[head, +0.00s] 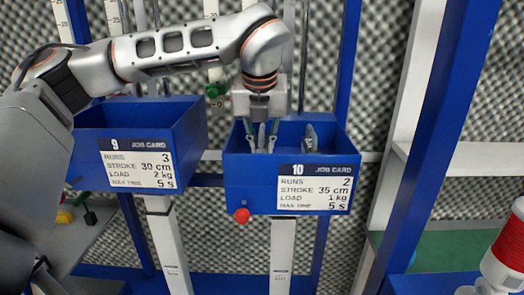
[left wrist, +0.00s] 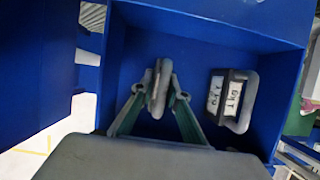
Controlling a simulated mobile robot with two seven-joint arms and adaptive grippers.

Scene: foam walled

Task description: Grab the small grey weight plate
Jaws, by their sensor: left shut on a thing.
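My left gripper (head: 262,143) reaches down into the blue box with job card 10 (head: 238,178). It is shut on a small grey plate (left wrist: 157,88) that stands on edge between the fingertips, as the left wrist view shows with the gripper (left wrist: 158,100). In the head view this plate is mostly hidden by the fingers and the box front. A second grey weight (left wrist: 248,100) with white labels stands to the right in the same box, apart from the gripper; its top also shows in the head view (head: 311,135). My right gripper is not in view.
Another blue box with job card 9 (head: 88,160) stands to the left. The box walls rise close around my left gripper. A red knob (head: 241,215) is on the front of box 10. A blue post (head: 425,130) stands to the right.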

